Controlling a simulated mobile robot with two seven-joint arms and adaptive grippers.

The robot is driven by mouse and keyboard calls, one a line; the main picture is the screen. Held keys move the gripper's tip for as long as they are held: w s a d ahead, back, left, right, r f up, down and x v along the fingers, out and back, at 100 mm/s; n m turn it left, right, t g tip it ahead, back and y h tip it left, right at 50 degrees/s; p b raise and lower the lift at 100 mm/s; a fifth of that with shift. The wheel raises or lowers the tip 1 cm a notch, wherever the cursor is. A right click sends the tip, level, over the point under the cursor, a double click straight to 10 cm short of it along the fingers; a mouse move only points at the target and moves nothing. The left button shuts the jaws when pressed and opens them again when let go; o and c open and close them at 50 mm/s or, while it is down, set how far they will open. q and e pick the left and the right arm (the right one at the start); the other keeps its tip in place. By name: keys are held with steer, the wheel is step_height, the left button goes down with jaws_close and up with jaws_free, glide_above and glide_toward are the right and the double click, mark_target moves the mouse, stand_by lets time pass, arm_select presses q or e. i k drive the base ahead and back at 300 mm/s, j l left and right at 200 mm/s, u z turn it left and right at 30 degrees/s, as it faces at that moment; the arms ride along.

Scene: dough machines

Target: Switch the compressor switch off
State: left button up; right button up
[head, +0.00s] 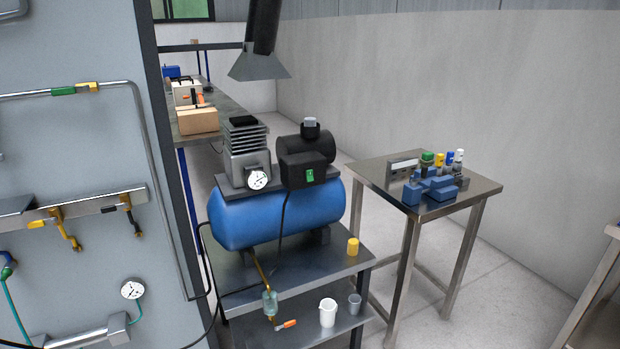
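The compressor has a blue tank (275,217) and stands on a dark metal stand in the middle of the head view. A black motor housing (308,160) sits on top of the tank. The compressor switch (310,176) is a small green rocker on the front of this housing, facing me. Which side of the rocker is pressed is too small to tell. A round gauge (258,180) is to the left of the switch. Neither of my grippers is in view.
A grey panel (70,150) with pipes and valves fills the left side. Floor shows between stand and table.

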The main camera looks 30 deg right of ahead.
mark_target(309, 173)
steer(key=i+l, duration=0.15)
steer(key=l, duration=0.25)
steer(key=i+l, duration=0.15)
steer(key=l, duration=0.25)
steer(key=i+l, duration=0.15)
steer(key=l, duration=0.2)
steer(key=i+l, duration=0.15)
steer(key=l, duration=0.25)
steer(key=i+l, duration=0.1)
steer(key=l, duration=0.3)
steer(key=i+l, duration=0.15)
steer(key=l, duration=0.25)
steer(key=i+l, duration=0.15)
steer(key=l, duration=0.2)
steer(key=i+l, duration=0.15)
steer(key=l, duration=0.25)
steer(key=u, duration=0.05)
